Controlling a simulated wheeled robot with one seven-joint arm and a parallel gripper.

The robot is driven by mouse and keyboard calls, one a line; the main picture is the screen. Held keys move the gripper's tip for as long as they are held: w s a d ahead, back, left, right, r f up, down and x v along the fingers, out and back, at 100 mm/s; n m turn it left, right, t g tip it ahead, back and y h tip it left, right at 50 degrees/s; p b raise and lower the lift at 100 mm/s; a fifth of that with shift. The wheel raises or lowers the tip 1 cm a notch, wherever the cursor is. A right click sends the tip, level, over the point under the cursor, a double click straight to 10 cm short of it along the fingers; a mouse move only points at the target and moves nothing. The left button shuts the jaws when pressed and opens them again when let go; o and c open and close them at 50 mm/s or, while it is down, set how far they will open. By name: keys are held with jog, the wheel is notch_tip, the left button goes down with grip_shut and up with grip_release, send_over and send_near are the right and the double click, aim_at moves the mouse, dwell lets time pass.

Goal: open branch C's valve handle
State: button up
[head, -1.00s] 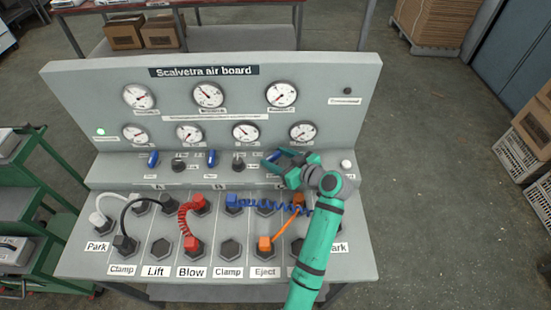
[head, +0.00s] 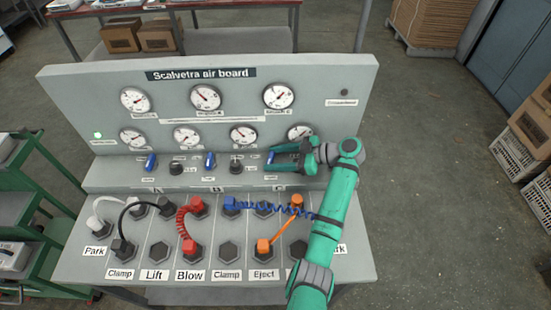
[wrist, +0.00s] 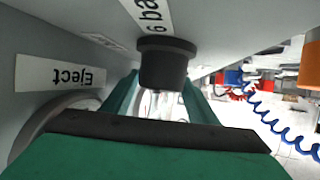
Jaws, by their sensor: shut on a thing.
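Branch C's blue valve handle (head: 271,157) is on the board's upright face, to the right of branch B's blue handle (head: 210,160), and looks upright like it. My gripper (head: 272,159) reaches in from the right, with its green fingertips above and below the handle, shut on it. The contact itself is small and partly hidden. In the wrist view, a black knob (wrist: 163,65) stands between the green fingers, nearer the palm, and the handle cannot be made out. Branch C's knob is hidden by my gripper in the head view.
Branch A's blue handle (head: 151,162) and black knobs (head: 177,167) line the same row. Gauges (head: 278,95) sit above. Below, coiled blue (head: 265,208) and red (head: 183,220) hoses and an orange hose (head: 280,228) join sockets. My forearm passes over the board's right part.

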jog(key=shift+f, duration=0.15)
jog(key=o, duration=1)
jog(key=shift+o, duration=0.2)
jog(key=shift+d, duration=0.1)
jog(key=shift+r, duration=0.2)
